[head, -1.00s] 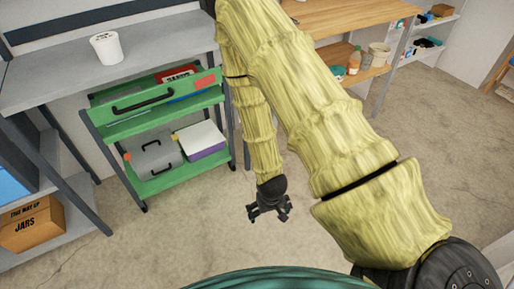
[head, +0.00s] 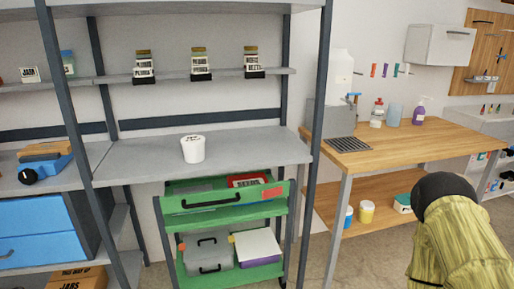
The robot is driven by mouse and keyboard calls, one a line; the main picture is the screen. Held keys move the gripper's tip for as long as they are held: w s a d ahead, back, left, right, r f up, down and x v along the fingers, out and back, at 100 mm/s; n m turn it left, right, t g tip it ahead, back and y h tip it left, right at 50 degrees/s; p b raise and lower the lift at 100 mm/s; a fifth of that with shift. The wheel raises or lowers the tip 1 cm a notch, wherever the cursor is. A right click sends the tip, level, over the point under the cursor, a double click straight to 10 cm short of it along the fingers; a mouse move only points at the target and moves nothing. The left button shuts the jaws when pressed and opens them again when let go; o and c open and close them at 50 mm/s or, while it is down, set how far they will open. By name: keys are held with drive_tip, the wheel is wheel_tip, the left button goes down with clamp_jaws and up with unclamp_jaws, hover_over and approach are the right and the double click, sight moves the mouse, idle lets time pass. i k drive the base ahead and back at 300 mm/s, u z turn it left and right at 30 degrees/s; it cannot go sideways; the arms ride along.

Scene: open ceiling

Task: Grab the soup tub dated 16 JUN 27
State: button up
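A white round tub (head: 193,150) stands upright on the grey middle shelf (head: 130,165), close to its front edge. Faint marks show on its lid or rim, but no date can be read. It is the only tub on that part of the shelf. My gripper is not in view; only a part of my yellow-covered arm shows at the lower right, well apart from the tub.
A green cart (head: 222,222) holding boxes stands under the shelf. Several labelled jars (head: 201,66) line the upper shelf. Grey uprights (head: 318,130) frame the shelf. A wooden workbench (head: 410,142) is on the right. The shelf around the tub is clear.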

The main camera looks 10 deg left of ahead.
sight(193, 146)
drive_tip(key=z, duration=1.15)
drive_tip(key=i, duration=1.5)
drive_tip(key=u, duration=3.05)
